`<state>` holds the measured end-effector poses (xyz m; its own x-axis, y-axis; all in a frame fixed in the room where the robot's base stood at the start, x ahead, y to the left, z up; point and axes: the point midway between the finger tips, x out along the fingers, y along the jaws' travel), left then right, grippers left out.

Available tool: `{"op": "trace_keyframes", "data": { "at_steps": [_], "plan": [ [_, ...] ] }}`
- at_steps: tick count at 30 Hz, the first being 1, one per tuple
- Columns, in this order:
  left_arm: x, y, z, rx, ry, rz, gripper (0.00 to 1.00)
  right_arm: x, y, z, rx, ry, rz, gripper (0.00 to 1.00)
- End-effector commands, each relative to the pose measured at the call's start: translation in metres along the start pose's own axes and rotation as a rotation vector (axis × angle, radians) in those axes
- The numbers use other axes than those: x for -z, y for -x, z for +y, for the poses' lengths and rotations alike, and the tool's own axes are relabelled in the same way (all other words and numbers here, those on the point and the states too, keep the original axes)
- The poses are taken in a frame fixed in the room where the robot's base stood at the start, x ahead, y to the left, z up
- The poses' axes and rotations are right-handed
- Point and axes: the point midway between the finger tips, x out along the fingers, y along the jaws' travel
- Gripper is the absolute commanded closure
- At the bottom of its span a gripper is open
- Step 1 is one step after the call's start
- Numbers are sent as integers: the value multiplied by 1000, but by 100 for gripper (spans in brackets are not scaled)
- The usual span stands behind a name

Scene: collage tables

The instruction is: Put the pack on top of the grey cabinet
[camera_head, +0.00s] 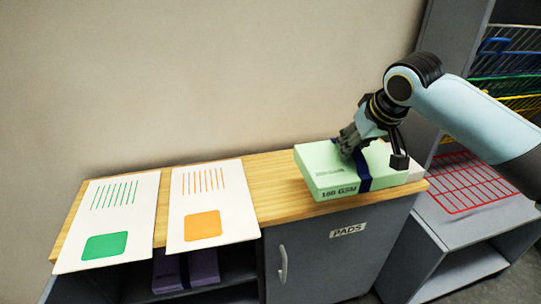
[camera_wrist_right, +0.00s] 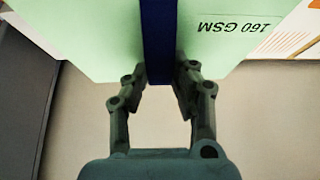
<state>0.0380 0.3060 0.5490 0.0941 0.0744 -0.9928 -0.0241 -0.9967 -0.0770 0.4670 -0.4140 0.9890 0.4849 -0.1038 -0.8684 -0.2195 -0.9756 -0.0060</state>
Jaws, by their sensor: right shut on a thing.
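The pack (camera_head: 325,170) is a light green slab with a dark blue band and "160 GSM" printed on its side. It is at the right end of the wooden top of the grey cabinet (camera_head: 330,265); I cannot tell whether it rests there or hangs just above. My right gripper (camera_head: 352,150) reaches down from the right and is shut on the pack at its blue band. In the right wrist view, the fingers (camera_wrist_right: 165,85) lie on either side of the blue band (camera_wrist_right: 159,40), with green pack (camera_wrist_right: 90,35) on both sides. My left gripper is not in view.
Two white sheets, one with a green square (camera_head: 105,247) and one with an orange square (camera_head: 202,226), cover the left of the top. Purple packs (camera_head: 203,267) lie on the open shelf below. A grey rack with a red wire grid (camera_head: 465,182) stands at right.

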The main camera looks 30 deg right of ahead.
Motion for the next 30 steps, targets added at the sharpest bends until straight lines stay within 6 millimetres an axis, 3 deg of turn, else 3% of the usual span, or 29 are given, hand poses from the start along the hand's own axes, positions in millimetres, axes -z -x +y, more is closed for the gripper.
{"op": "trace_keyframes", "data": {
  "at_steps": [5, 21, 30],
  "plan": [
    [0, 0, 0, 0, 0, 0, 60, 4, -2, -3, 3, -1, 5, 100],
    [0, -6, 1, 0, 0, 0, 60, 43, -93, -63, 3, -1, 5, 100],
    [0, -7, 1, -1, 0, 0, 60, 44, -113, -71, 1, 1, 4, 100]
  ]
}}
